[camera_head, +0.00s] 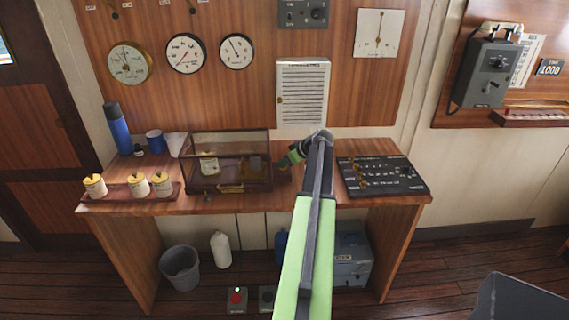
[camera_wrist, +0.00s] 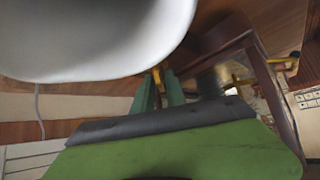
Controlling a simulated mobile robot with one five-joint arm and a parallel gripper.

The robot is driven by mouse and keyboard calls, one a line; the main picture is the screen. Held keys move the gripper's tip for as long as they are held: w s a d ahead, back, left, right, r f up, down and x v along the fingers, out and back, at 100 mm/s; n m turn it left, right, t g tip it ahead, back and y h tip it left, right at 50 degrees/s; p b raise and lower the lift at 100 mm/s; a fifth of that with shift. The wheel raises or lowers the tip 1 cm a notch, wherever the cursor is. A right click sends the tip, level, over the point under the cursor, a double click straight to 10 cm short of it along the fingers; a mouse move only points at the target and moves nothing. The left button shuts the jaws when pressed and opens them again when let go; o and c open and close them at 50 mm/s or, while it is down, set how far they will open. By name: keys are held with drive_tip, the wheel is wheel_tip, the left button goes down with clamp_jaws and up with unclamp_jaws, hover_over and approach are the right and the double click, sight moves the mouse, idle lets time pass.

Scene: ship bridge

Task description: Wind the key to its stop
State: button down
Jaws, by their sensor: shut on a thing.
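A glass-sided wooden case (camera_head: 228,186) stands on the desk, with a pale drum and brass parts inside. My gripper (camera_head: 287,161) is at the right end of the case. In the wrist view my green fingers (camera_wrist: 160,92) are shut on a small brass piece (camera_wrist: 157,76), which appears to be the key. Most of the key is hidden between the fingers, so its turn angle cannot be told. The dark red case frame (camera_wrist: 262,75) is just beside the fingers in the wrist view.
A black switch panel (camera_head: 382,176) lies right of my arm on the desk. Yellow-topped pots (camera_head: 138,184) stand on a tray at the left, near a blue flask (camera_head: 117,128). Gauges (camera_head: 186,53) hang on the wall behind. A bin (camera_head: 180,267) stands below.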

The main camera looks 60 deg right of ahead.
drive_tip(key=shift+a, duration=0.1)
idle(0.3)
drive_tip(key=m+h, duration=0.2)
drive_tip(key=m, duration=0.1)
drive_tip(key=shift+a+g, duration=0.15)
drive_tip(key=shift+g, duration=0.15)
drive_tip(key=shift+m+g+h, duration=1)
drive_tip(key=shift+m+h, duration=0.6)
drive_tip(key=shift+m, duration=0.7)
drive_tip(key=c, duration=1.4)
unclamp_jaws()
drive_tip(key=shift+o, duration=0.2)
